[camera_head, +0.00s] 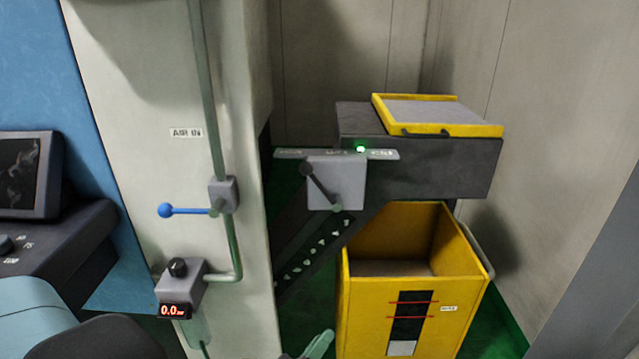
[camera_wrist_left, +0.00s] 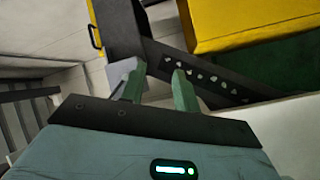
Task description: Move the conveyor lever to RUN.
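The conveyor lever (camera_head: 321,186) is a dark bar with a round dark knob, on a grey box (camera_head: 352,183) at the conveyor's side. Its knob end points up and left. A label plate (camera_head: 290,154) runs above the box; its words are too small to read surely. The grey box also shows in the left wrist view (camera_wrist_left: 119,71), partly behind a finger. My left gripper (camera_head: 318,345) shows at the bottom edge of the head view, below the lever and apart from it. In the left wrist view its two green fingers (camera_wrist_left: 157,88) are apart, with nothing between them. My right gripper is not in view.
A green lamp (camera_head: 361,149) glows by the label plate. A yellow bin (camera_head: 382,315) stands below the conveyor, and a yellow-rimmed tray (camera_head: 487,129) lies on top. At left, a pillar carries a blue-handled valve (camera_head: 188,211) and a gauge reading 0.0 (camera_head: 174,311).

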